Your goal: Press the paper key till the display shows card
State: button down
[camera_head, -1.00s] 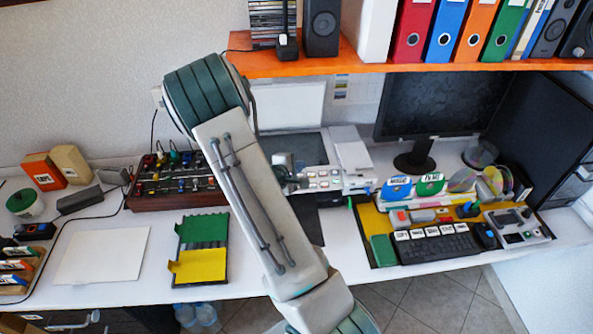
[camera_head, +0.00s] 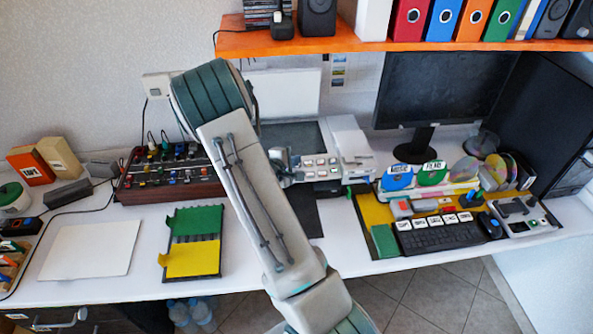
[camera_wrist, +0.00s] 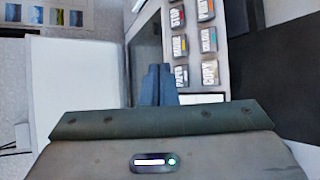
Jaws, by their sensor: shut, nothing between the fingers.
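The copier (camera_head: 352,150) stands on the white desk behind my arm, with a panel of light keys (camera_head: 320,168). In the wrist view the panel has two columns of labelled keys. The paper key (camera_wrist: 181,76) is at the near end of the left column, beside the copy key (camera_wrist: 210,73). A dark strip that seems to be the display (camera_wrist: 147,45) lies left of the keys; I cannot read any text on it. My gripper (camera_wrist: 158,70) is shut and empty, its tips just left of the paper key. I cannot tell whether they touch anything.
An orange shelf (camera_head: 300,42) with binders hangs above the desk. A monitor (camera_head: 440,95) stands right of the copier, with a keyboard (camera_head: 440,238) in front. A mixer (camera_head: 170,177) and a green-yellow tray (camera_head: 193,243) are on the left.

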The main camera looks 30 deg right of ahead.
jog(key=shift+w+d+f, duration=0.15)
jog(key=shift+w+f, duration=0.25)
jog(key=shift+f, duration=0.35)
jog(key=shift+f, duration=0.1)
dwell(1.5)
jog(key=shift+w+d+f, duration=0.1)
jog(key=shift+w+f, duration=0.1)
jog(key=shift+f, duration=0.1)
jog(key=shift+w+f, duration=0.2)
jog(key=shift+f, duration=0.15)
dwell(0.7)
jog(key=shift+s+r+p, duration=0.4)
jog(key=shift+r+p, duration=0.35)
jog(key=shift+p, duration=0.15)
jog(key=r+p, duration=0.1)
jog(key=s+a+r+p, duration=0.1)
jog(key=r+p, duration=0.1)
jog(key=s+r+p, duration=0.1)
jog(key=shift+a+r, duration=0.15)
jog(key=shift+r, duration=0.05)
